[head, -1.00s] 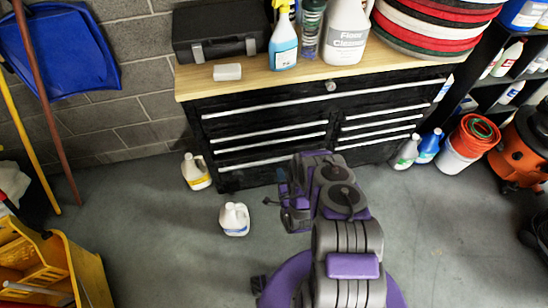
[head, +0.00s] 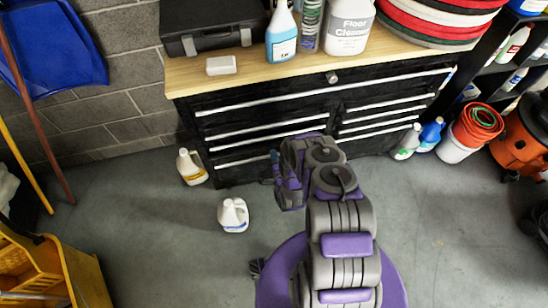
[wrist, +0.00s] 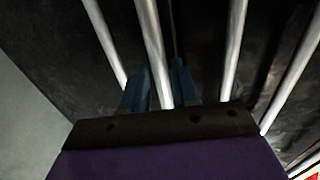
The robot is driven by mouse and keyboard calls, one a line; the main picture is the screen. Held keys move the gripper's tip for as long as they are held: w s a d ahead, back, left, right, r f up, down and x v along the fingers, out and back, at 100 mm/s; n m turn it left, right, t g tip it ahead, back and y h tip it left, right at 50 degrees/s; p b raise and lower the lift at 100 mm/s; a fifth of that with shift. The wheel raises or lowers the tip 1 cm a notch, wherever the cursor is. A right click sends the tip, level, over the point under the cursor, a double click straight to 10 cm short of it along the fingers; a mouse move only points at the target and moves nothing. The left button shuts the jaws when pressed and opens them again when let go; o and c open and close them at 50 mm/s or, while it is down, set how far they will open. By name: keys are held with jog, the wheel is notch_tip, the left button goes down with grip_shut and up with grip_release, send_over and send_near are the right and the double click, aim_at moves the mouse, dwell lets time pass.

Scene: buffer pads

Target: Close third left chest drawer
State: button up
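The black tool chest (head: 188,122) stands against the wall under a wooden top. Its left column of drawers has silver bar handles below one wide top drawer. The third left drawer handle (head: 240,160) is low, its right part hidden behind my arm. I cannot tell how far that drawer stands out. My gripper (wrist: 162,68) is at the chest front, largely hidden in the head view. In the wrist view its two blue fingers are apart, with one silver handle bar (wrist: 153,45) running between them. A gap shows beside the right finger. I cannot tell which drawer this bar belongs to.
A yellow-label jug (head: 191,168) stands by the chest's left corner. A white jug (head: 233,215) stands on the floor left of my arm. Bottles, a bucket (head: 452,148) and an orange vacuum (head: 524,138) are at the right. Open floor lies in front of the chest.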

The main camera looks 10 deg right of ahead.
grip_shut()
dwell(0.3)
jog(key=w, duration=0.4)
jog(key=shift+w, duration=0.2)
jog(key=shift+o, duration=0.4)
grip_release()
jog(key=shift+w+f, duration=0.15)
jog(key=shift+o, duration=1.1)
